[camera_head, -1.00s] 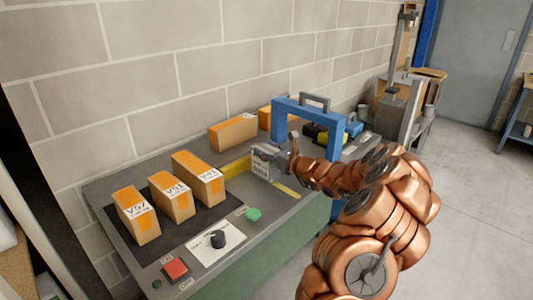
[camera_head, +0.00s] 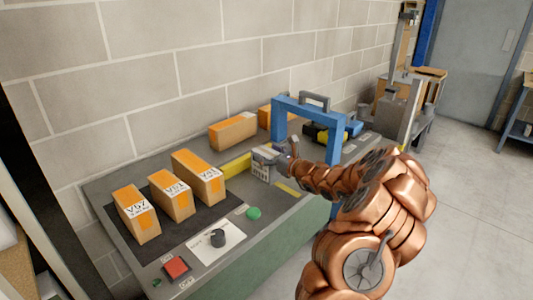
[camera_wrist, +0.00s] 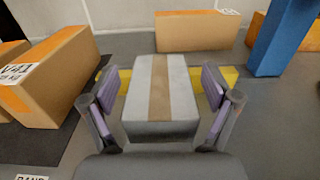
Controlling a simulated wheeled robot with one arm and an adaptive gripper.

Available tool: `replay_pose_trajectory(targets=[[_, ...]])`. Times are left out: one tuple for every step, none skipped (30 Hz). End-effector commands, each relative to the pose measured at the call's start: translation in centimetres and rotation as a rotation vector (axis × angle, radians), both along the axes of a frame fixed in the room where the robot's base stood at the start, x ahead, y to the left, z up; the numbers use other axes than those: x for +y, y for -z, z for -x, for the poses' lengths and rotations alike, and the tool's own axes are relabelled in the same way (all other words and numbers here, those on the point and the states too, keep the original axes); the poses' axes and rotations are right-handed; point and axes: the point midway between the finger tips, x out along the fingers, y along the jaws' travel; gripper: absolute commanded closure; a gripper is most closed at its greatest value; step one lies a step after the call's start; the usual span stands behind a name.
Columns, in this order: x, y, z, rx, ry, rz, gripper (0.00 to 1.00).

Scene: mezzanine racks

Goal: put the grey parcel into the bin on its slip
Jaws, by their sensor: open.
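The grey parcel (camera_wrist: 160,118) has a brown tape band along its top. It sits on the grey bench top, and its printed side (camera_head: 261,168) faces left in the head view, too small to read. My gripper (camera_wrist: 162,92) is open, with one finger on each side of the parcel and small gaps visible. Three orange-topped cardboard boxes with white labels stand on a dark mat: the left box (camera_head: 138,214), the middle box (camera_head: 172,195) and the right box (camera_head: 198,178). Their label text is hard to read. I cannot tell which thing is the bin.
A blue frame (camera_head: 310,110) arches over the bench just beyond my gripper. Two more orange-topped boxes stand near the wall, one of them here (camera_head: 232,132). A yellow strip (camera_wrist: 228,77) crosses behind the parcel.

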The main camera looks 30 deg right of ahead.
Motion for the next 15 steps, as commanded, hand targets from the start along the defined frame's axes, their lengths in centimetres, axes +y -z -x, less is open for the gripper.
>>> replay_pose_trajectory(targets=[[0.0, 0.0, 0.0, 0.0, 0.0, 0.0, 0.13], [0.0, 0.0, 0.0, 0.0, 0.0, 0.0, 0.13], [0.0, 0.0, 0.0, 0.0, 0.0, 0.0, 0.13], [0.0, -0.1, 0.0, 0.0, 0.0, 0.0, 0.13], [0.0, -0.1, 0.0, 0.0, 0.0, 0.0, 0.13], [0.0, -0.3, 0.0, 0.0, 0.0, 0.0, 0.13], [-0.1, -0.4, 0.1, 0.0, 0.001, 0.0, 0.13], [-0.2, -0.3, 0.4, -0.001, 0.002, -0.001, 0.13], [-0.3, -0.2, 0.8, 0.0, 0.002, -0.001, 0.13], [-0.4, -0.2, 1.2, 0.0, 0.003, -0.002, 0.13], [-0.5, -0.2, 1.6, 0.0, 0.004, -0.002, 0.13], [-0.6, -0.2, 2.2, 0.001, 0.003, -0.003, 0.13], [-0.7, -0.2, 2.7, 0.001, 0.003, -0.004, 0.13], [-0.8, -0.2, 3.2, 0.001, 0.003, -0.004, 0.13], [-1.0, -0.1, 3.8, 0.001, 0.004, -0.005, 0.13]])
